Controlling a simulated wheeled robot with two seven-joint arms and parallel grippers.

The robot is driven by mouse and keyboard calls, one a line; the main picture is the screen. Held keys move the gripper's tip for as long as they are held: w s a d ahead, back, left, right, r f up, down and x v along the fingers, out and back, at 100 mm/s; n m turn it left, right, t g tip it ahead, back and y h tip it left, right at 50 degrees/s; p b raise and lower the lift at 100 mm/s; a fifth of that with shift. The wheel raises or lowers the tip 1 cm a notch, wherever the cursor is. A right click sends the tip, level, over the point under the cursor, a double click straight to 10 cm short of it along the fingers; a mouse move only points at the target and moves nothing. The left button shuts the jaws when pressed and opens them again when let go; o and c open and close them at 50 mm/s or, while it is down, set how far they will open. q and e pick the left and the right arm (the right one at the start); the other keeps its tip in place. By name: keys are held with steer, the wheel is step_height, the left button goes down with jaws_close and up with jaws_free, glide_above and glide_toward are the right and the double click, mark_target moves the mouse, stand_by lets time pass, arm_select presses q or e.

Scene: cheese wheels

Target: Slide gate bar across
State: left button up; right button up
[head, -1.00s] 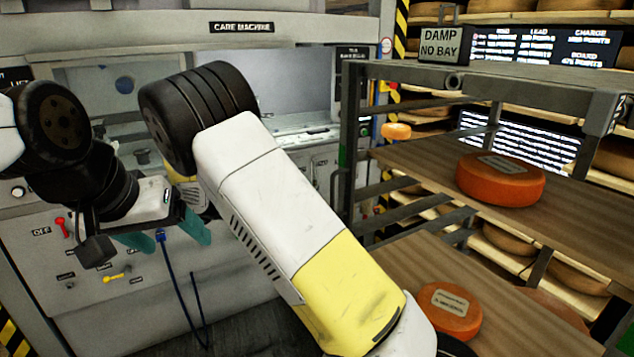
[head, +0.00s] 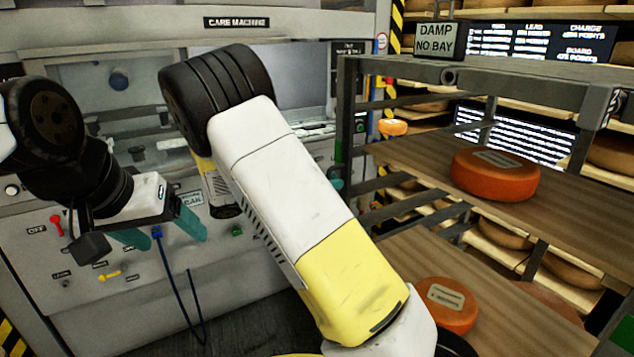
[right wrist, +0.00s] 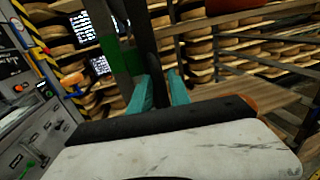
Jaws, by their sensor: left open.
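I cannot clearly pick out the gate bar in either view. The dark steel rack (head: 348,110) stands at the right, with its left upright close to my right arm. My right gripper (right wrist: 164,92) shows two teal fingers standing apart in the right wrist view. A dark upright post (right wrist: 143,40) rises just beyond and partly between them; whether they grip anything is unclear. In the head view my right arm hides most of that gripper.
An orange cheese wheel (head: 495,174) lies on the upper rack board and another (head: 446,306) on the lower board. The care machine (head: 250,262) fills the left, with levers and a hanging blue cable. A "DAMP NO BAY" sign (head: 437,40) stands on the rack top.

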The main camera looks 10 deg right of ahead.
jaws_close()
stand_by(1.2)
